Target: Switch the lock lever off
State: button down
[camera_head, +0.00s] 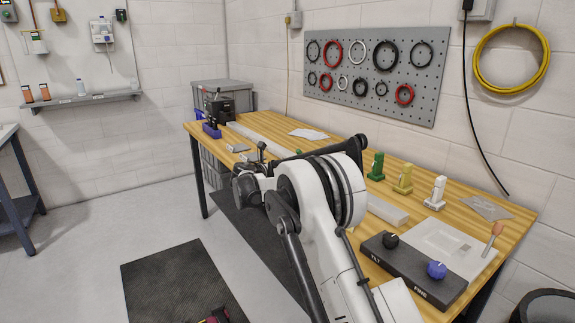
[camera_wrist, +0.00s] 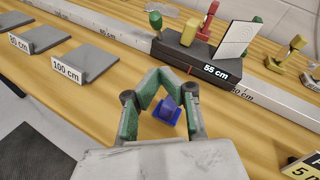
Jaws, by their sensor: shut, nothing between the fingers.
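A dark carriage (camera_wrist: 192,54) marked "55 cm" sits on the long rail (camera_wrist: 105,30) in the wrist view. A green knob (camera_wrist: 155,19), a yellow post (camera_wrist: 190,33), a red post (camera_wrist: 208,18) and a white card (camera_wrist: 236,46) stand at it. I cannot tell which part is the lock lever. My gripper (camera_wrist: 160,74) is shut, its tips meeting just in front of the carriage, apart from the knob as far as I can tell. A small blue piece (camera_wrist: 172,119) shows through the gap behind the tips.
Grey plates with distance labels (camera_wrist: 67,71) lie left of the gripper. A yellow piece (camera_wrist: 287,54) stands beyond the rail. In the head view, green, yellow and white holders (camera_head: 403,179) and a control box (camera_head: 412,272) with two knobs occupy the bench's right side.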

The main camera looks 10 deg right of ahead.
jog(key=x, duration=0.9)
jog(key=shift+w+b, duration=0.1)
jog(key=shift+b, duration=0.25)
jog(key=shift+w+d+r, duration=0.3)
jog(key=shift+w+r, duration=0.25)
jog(key=shift+w, duration=0.2)
jog(key=shift+w+d+r, duration=0.35)
jog(key=shift+w+r, duration=0.1)
jog(key=shift+w, duration=0.2)
